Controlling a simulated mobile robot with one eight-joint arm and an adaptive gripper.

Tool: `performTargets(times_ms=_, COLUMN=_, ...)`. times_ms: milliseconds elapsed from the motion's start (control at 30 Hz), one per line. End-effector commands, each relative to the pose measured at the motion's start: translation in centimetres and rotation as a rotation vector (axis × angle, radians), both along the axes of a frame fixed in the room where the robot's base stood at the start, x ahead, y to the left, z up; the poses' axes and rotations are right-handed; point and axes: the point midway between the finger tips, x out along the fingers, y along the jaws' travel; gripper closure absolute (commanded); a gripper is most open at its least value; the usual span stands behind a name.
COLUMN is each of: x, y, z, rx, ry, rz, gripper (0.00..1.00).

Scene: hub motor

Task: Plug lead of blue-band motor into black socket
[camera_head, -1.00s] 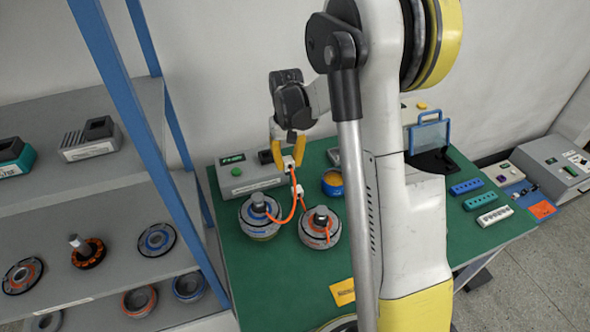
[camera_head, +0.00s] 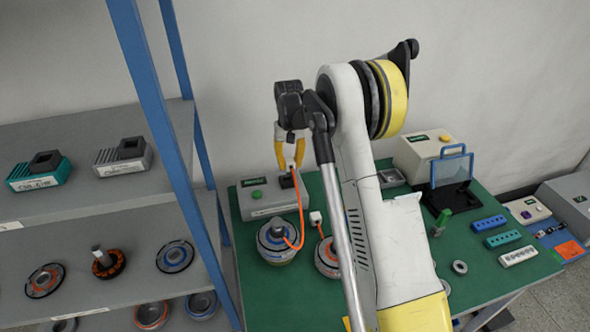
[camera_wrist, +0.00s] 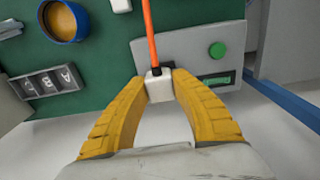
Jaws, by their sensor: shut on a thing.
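The blue-band motor (camera_head: 278,243) stands on the green bench. Its orange lead (camera_head: 301,215) rises in an arc to my gripper (camera_head: 290,166). My gripper, also in the wrist view (camera_wrist: 159,88), has its yellow fingers shut on the lead's white plug (camera_wrist: 160,86). The grey tester box (camera_head: 262,205) stands behind the motor, with a green button and a display. Its black socket (camera_head: 286,182) shows at the box's right, just below my fingers. The plug appears above it; the exact gap cannot be told. The socket is not clear in the wrist view.
An orange-band motor (camera_head: 326,262) stands to the right, partly behind my arm, its white plug (camera_head: 316,217) upright. The shelf's blue post (camera_head: 170,140) rises left of the bench. Colored blocks (camera_head: 495,240) and a blue-framed clear cover (camera_head: 451,168) are at right.

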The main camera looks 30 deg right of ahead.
Motion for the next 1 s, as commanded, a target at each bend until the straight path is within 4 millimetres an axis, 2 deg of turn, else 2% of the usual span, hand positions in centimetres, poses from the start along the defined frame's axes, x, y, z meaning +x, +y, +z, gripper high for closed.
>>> performTargets(times_ms=200, x=2.9, y=0.0, z=0.1, rx=0.0, ry=0.0, rz=0.001, gripper=1.0)
performTargets(times_ms=300, x=2.8, y=0.0, z=-1.5, rx=0.0, ry=0.0, rz=0.0, gripper=1.0)
performTargets(times_ms=500, x=2.8, y=0.0, z=-2.8, rx=0.0, ry=0.0, rz=0.0, gripper=1.0)
performTargets(times_ms=1000, x=2.7, y=0.0, z=-3.0, rx=0.0, ry=0.0, rz=0.0, gripper=1.0)
